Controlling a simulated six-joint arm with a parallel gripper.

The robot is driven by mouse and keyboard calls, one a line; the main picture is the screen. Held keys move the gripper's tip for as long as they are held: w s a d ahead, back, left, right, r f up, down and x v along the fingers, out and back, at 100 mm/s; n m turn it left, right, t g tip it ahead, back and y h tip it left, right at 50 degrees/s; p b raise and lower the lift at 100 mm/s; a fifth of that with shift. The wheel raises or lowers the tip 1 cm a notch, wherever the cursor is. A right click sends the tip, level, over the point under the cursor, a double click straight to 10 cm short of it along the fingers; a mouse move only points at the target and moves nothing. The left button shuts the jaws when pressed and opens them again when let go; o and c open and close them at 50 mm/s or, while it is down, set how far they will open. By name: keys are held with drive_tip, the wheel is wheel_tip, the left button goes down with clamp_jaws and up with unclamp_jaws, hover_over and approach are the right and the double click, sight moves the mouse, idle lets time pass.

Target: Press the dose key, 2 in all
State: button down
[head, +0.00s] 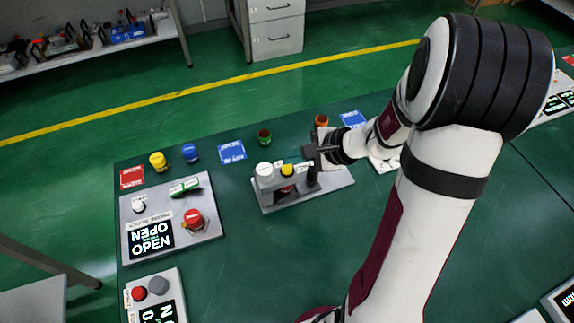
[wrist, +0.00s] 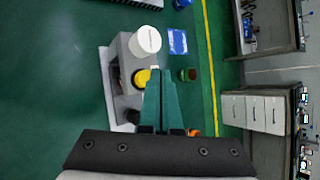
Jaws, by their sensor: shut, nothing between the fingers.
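My gripper (head: 310,152) is shut and empty, above the right part of a grey stand (head: 325,187). The stand carries a white cylinder (head: 264,169), a yellow cap (head: 287,169) and a dark piece (head: 312,175). In the wrist view my shut fingers (wrist: 161,72) overlap the yellow cap (wrist: 141,77), with the white cylinder (wrist: 146,40) beyond; contact cannot be told. No key is readably labelled as the dose key. A panel at the lower left has a red button (head: 139,293), a grey button (head: 158,285) and a display (head: 159,312), cut by the frame edge.
My arm hides some right-hand items. The table's front middle is clear.

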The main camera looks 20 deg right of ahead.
sight(292, 168)
drive_tip(key=shift+f, duration=0.1)
drive_tip(key=shift+f, duration=0.35)
drive_tip(key=shift+f, duration=0.55)
idle(0.7)
drive_tip(key=shift+r, duration=1)
drive_tip(key=shift+r, duration=0.1)
drive_tip(key=shift+r, duration=2.4)
idle(0.4)
